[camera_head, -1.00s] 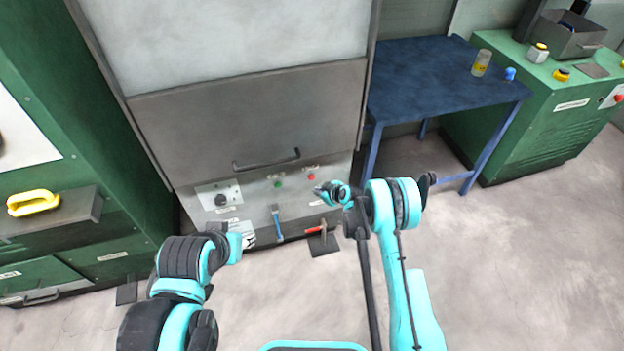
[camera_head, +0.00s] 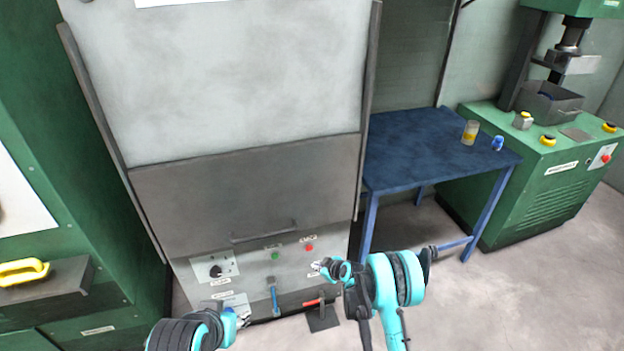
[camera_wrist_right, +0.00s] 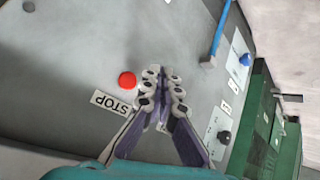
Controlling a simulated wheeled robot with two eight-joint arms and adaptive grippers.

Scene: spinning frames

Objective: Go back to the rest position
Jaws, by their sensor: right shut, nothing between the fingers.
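My right gripper (camera_head: 317,266) is in front of the grey machine's control panel (camera_head: 262,262), just below the red button (camera_head: 309,248) in the head view. In the right wrist view its fingers (camera_wrist_right: 166,76) are together and empty, beside the red stop button (camera_wrist_right: 127,80) and its STOP label (camera_wrist_right: 112,103). My left gripper (camera_head: 243,320) is low in the head view, in front of the panel's lower left part. It is too small and partly hidden by its arm to tell whether it is open. Both arms are bent in front of me.
A blue table (camera_head: 420,150) stands right of the machine, with a yellow-filled glass (camera_head: 470,132) and a small blue item (camera_head: 497,143). A green press (camera_head: 540,185) is further right. Green cabinets (camera_head: 100,200) stand left. A red-handled lever (camera_head: 313,302) and blue handle (camera_head: 274,292) are low on the panel.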

